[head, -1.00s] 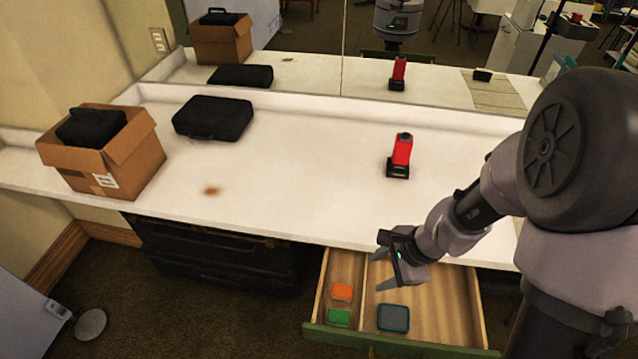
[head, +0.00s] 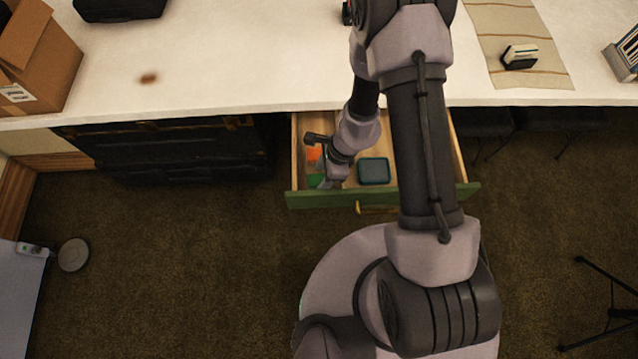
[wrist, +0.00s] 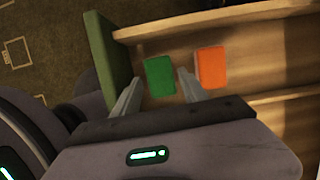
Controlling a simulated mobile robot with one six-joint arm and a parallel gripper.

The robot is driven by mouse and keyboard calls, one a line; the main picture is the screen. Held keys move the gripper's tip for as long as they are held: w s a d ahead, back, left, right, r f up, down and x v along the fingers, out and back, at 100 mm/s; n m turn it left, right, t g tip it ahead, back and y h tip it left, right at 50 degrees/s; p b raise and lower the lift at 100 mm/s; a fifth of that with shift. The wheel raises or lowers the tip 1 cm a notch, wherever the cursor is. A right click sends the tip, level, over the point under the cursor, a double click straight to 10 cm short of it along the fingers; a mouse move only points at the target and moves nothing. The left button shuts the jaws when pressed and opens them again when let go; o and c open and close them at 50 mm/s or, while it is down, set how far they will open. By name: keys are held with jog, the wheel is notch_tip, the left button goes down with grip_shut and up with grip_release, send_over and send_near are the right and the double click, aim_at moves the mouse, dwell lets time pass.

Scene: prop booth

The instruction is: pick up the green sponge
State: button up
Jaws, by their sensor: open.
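The green sponge (head: 315,181) lies in the front of the left compartment of the open drawer (head: 300,199). It also shows in the wrist view (wrist: 160,77), near the drawer's green front panel. An orange block (head: 314,153) lies just behind it. My gripper (wrist: 158,80) is open and empty, over the left compartment. In the wrist view one finger is between the front panel and the sponge, and the other is between the sponge and the orange block. I cannot tell how far the fingertips are above the drawer floor. In the head view my wrist partly hides the sponge.
A teal square container (head: 374,171) lies in the wider right compartment, past the divider. The white counter (head: 230,75) overhangs the drawer's back. A dark chest (head: 170,150) stands left of the drawer.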

aim_at(321, 179)
jog(key=shift+x, duration=0.85)
jog(key=shift+c, duration=0.4)
jog(key=c, duration=1)
notch_tip(321, 179, up, 10)
jog(key=p, duration=0.5)
jog(key=shift+r+p, duration=0.1)
jog(key=shift+p, duration=0.25)
